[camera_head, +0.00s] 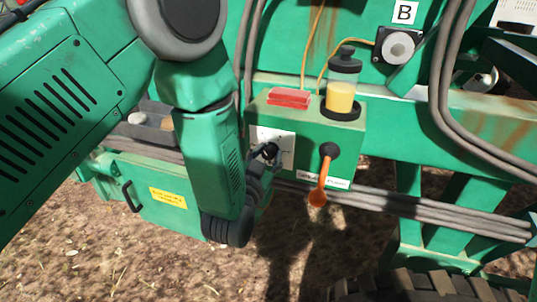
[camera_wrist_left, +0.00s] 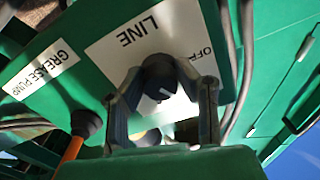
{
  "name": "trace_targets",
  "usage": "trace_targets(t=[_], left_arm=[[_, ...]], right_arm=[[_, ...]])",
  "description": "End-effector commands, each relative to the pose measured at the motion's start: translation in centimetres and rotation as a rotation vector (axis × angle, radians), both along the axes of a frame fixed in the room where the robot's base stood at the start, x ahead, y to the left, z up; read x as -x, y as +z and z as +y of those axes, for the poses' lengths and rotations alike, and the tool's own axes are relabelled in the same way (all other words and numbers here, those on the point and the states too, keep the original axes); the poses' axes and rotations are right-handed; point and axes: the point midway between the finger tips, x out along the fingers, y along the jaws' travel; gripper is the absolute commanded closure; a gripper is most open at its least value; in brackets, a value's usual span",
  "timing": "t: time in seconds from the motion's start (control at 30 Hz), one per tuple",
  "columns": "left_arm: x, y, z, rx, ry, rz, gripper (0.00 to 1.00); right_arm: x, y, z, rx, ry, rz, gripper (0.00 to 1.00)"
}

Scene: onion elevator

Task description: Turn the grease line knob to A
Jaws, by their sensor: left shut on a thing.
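The black grease line knob (camera_wrist_left: 158,72) sits on a white label plate (camera_wrist_left: 118,48) on the green box. In the wrist view the plate reads "LINE" and part of "OFF", upside down; the rest is hidden. A short white mark shows on the knob, but I cannot tell which setting it points to. My left gripper (camera_wrist_left: 163,88) is shut on the knob, with one finger on each side. In the head view the left gripper (camera_head: 264,164) reaches the plate (camera_head: 286,148) and covers much of the knob (camera_head: 270,151). My right gripper is not in view.
An orange-handled lever (camera_head: 319,180) is just right of the knob. A red part (camera_head: 289,97) and a yellow-filled reservoir (camera_head: 341,88) are on top of the box (camera_head: 310,128). A "B" label (camera_head: 404,12) is at upper right. Cables run below the box.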

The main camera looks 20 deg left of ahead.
Motion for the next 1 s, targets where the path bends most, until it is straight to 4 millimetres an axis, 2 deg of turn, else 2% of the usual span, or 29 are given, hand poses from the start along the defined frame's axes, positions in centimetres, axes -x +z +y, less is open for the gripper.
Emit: trace_targets(t=[0.03,0.17,0.2,0.23,0.27,0.57,0.67,0.77,1.0], left_arm=[[-0.3,0.7,0.0,0.002,0.0,-0.02,1.0],[-0.3,0.7,0.0,0.003,0.0,-0.02,1.0],[-0.3,0.7,0.0,0.003,0.0,-0.02,0.66],[-0.3,0.7,0.0,0.003,0.0,-0.019,0.55],[-0.3,0.6,0.0,0.003,0.0,-0.018,0.53],[-0.2,0.2,0.0,0.002,0.0,-0.006,0.53],[0.5,0.1,0.0,0.002,-0.001,-0.003,0.53],[2.0,0.0,0.0,0.001,-0.001,-0.002,0.53],[7.2,0.0,0.1,0.0,-0.001,-0.002,0.53]], right_arm=[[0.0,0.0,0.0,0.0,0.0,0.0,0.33],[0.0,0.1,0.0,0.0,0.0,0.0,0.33],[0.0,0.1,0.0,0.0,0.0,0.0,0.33],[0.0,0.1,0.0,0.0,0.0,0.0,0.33],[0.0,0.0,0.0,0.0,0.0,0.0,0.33],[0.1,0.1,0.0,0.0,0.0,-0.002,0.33],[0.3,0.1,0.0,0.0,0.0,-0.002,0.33],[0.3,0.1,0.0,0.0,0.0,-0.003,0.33],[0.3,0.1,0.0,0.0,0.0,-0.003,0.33]])
